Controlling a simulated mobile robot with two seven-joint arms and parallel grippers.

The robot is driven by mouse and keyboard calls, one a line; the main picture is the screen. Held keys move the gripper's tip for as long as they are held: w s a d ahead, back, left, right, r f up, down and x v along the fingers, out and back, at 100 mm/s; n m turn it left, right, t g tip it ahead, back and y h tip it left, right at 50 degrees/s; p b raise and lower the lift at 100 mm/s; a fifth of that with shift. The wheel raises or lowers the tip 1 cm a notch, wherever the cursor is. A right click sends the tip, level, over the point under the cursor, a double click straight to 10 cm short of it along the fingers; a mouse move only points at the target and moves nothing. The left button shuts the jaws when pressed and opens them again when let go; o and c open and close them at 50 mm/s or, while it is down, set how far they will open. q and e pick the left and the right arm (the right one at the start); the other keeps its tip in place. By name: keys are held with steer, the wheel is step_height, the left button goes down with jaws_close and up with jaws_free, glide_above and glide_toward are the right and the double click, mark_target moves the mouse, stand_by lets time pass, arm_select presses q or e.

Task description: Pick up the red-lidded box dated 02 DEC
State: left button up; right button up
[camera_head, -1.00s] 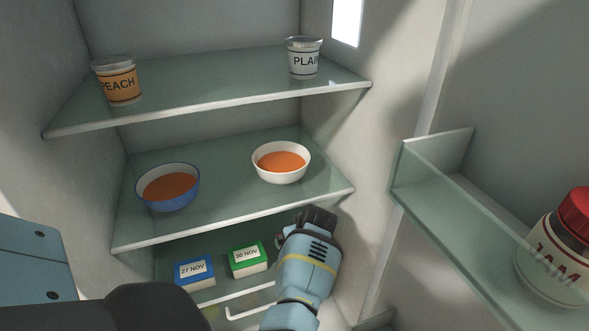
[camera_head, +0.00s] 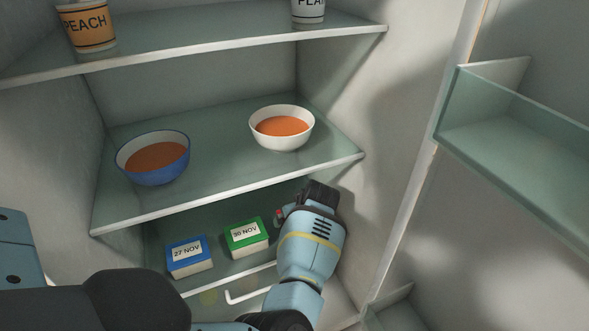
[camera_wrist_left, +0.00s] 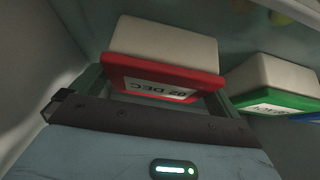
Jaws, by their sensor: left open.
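The red-lidded box (camera_wrist_left: 165,72) is in the left wrist view, white below its red lid. Its label reads 02 DEC, upside down in that view. My left gripper (camera_wrist_left: 158,90) is open, with one finger on each side of the box; I cannot tell whether they touch it. In the head view my left gripper (camera_head: 308,200) reaches into the lowest shelf space at the right. Only a small red bit (camera_head: 279,213) shows beside it there; the rest of the box is hidden. My right gripper is not in view.
A green-lidded box (camera_head: 246,235) marked 30 NOV and a blue-lidded box (camera_head: 189,256) marked 27 NOV stand to the left. The middle shelf (camera_head: 225,207) above holds a blue bowl (camera_head: 154,177) and a white bowl (camera_head: 281,140). The fridge wall is close at right.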

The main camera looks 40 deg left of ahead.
arm_select(q)
steer(key=shift+c, duration=0.3)
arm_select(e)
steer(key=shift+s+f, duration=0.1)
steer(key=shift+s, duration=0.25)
arm_select(q)
steer(key=shift+w, duration=0.1)
steer(key=c, duration=0.8)
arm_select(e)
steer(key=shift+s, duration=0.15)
